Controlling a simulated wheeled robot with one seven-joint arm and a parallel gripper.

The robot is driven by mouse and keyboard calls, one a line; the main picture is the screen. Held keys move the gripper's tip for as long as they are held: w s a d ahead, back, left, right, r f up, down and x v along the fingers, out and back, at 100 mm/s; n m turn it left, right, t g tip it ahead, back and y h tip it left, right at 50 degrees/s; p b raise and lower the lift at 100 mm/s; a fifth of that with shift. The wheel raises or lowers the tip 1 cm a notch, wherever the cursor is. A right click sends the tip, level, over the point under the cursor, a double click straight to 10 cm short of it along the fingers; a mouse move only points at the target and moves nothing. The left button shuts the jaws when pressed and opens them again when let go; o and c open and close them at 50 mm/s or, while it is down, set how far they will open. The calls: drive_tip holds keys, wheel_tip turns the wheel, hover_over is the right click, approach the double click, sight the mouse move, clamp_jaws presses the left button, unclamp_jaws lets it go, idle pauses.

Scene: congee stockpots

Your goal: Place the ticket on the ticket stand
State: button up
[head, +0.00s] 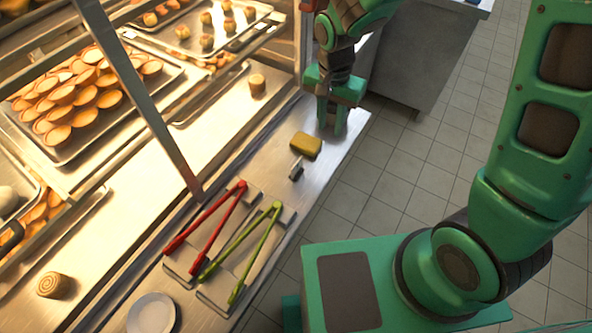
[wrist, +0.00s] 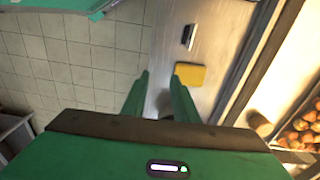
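A yellow, flat, rounded piece, which looks like the ticket (head: 306,145), lies on the metal counter; it also shows in the wrist view (wrist: 191,77). A small dark and silver metal block, which looks like the ticket stand (head: 296,169), is on the counter just nearer than the yellow piece; the wrist view shows it too (wrist: 188,37). My gripper (head: 332,130) points down over the counter beyond the yellow piece. In the wrist view my gripper (wrist: 161,76) has its fingers apart with nothing between them; the yellow piece is just right of the right fingertip.
Red tongs (head: 207,226) and green tongs (head: 243,250) lie on metal trays along the counter. A white plate (head: 151,314) and rolled pastries (head: 54,285) are nearby. A display rack with pastry trays (head: 75,145) borders the left. The counter's right edge drops to tiled floor.

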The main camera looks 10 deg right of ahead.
hover_over(297, 162)
drive_tip(key=shift+y, duration=0.3)
wheel_tip(297, 162, down, 5)
drive_tip(key=shift+a+f, duration=0.1)
wheel_tip(297, 162, down, 4)
drive_tip(key=shift+f, duration=3.25)
clamp_jaws()
